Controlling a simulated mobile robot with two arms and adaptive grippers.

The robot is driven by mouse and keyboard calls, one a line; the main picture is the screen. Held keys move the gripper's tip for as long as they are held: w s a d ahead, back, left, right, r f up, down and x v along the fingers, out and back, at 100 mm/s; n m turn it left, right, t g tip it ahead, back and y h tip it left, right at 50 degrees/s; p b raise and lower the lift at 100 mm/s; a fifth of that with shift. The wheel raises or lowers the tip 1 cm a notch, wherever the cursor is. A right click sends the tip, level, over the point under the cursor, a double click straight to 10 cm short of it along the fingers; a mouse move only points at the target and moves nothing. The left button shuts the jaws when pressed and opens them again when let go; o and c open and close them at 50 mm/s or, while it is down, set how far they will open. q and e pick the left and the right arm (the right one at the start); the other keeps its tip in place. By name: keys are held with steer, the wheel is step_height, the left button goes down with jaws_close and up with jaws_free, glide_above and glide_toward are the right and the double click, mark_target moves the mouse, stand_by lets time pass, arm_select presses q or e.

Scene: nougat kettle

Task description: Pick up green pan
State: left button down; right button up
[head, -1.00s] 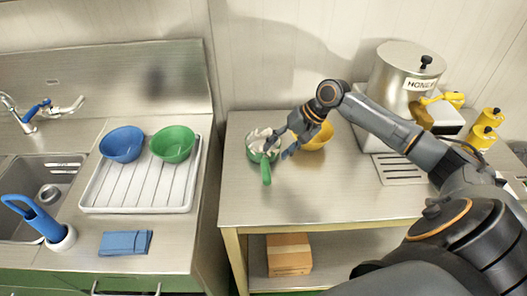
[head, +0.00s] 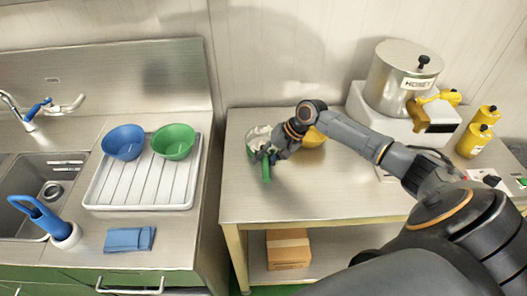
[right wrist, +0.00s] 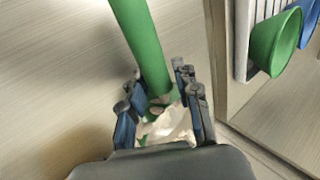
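The green pan (head: 252,144) stands on the steel table's left part, with whitish contents inside. Its green handle (head: 266,172) points toward the front edge. My right gripper (head: 265,156) is over the pan's near side, where the handle joins, and partly covers it. In the right wrist view the handle (right wrist: 143,45) runs between the two fingers of my right gripper (right wrist: 163,105). The fingers are apart, one on each side of the handle's base, with a small gap visible. My left gripper is not in view.
A honey kettle (head: 402,78) stands at the back right with yellow bottles (head: 474,140). A white rack (head: 140,190) with blue (head: 124,142) and green (head: 173,141) bowls is on the left counter. The table front is clear.

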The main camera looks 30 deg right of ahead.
jaws_close()
steer(key=shift+w, duration=0.1)
steer(key=shift+r, duration=0.1)
